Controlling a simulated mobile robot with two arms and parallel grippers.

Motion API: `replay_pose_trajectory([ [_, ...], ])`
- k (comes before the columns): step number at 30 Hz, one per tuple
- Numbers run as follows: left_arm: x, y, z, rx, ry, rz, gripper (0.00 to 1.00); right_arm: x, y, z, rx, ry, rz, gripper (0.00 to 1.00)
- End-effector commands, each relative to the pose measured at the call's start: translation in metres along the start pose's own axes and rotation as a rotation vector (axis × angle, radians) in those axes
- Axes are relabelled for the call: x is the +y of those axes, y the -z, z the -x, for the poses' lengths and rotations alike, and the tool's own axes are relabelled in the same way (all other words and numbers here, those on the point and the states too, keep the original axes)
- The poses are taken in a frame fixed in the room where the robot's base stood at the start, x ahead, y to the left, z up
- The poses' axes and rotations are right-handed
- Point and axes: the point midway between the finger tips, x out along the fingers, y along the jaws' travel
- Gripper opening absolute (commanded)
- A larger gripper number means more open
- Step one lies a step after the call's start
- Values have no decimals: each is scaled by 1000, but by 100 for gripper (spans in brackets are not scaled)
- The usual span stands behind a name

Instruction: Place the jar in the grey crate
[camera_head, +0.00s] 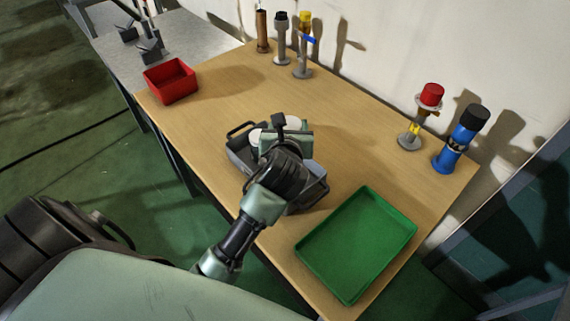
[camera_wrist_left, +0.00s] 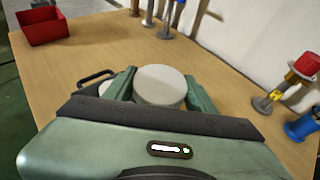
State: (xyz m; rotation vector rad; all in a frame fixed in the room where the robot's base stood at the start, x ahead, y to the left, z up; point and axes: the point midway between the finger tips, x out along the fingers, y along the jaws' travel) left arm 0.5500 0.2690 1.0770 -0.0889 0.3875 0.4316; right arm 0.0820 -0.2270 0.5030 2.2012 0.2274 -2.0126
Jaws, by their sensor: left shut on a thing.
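The jar (camera_wrist_left: 160,84) shows as a round, pale white top between the two green fingers of my left gripper (camera_wrist_left: 160,92) in the left wrist view. The gripper is shut on it. In the head view my left gripper (camera_head: 286,138) is over the grey crate (camera_head: 236,158) and hides much of it and most of the jar. I cannot tell whether the jar touches the crate floor. A second white round thing (camera_head: 255,137) shows in the crate at the gripper's left. My right gripper is not in view.
A green tray (camera_head: 357,243) lies at the table's near right. A red bin (camera_head: 171,82) stands at the far left. Several upright instruments, including a blue one (camera_head: 460,140) and a red-topped one (camera_head: 431,95), stand along the wall. The middle of the wooden table (camera_head: 345,140) is clear.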

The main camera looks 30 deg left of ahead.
Motion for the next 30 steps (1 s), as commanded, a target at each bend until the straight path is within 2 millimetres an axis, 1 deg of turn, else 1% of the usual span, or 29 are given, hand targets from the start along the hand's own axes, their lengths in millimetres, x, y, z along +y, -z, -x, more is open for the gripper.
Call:
replay_pose_trajectory([
  [1, 0, 16, -5, 5, -1, -3, 0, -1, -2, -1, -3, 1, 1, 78],
  [3, 0, 33, -12, 5, -1, -1, 0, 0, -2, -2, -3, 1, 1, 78],
  [6, 0, 57, -22, 4, -1, -1, 0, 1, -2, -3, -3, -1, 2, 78],
  [10, 0, 81, -33, 1, 0, 0, 0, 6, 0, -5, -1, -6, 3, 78],
  [12, -1, 90, -36, -1, 1, 0, 0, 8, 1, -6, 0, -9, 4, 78],
  [17, 0, 100, -42, -3, 0, 0, 0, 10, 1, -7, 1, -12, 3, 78],
  [21, -1, 121, -50, 0, 0, 0, 0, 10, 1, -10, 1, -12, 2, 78],
  [24, -1, 132, -54, -2, 1, 0, 0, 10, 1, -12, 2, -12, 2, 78],
  [27, -1, 136, -56, -3, 2, 0, 0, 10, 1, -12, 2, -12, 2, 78],
  [30, -1, 135, -56, -4, 2, 0, 0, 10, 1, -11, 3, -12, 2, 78],
])
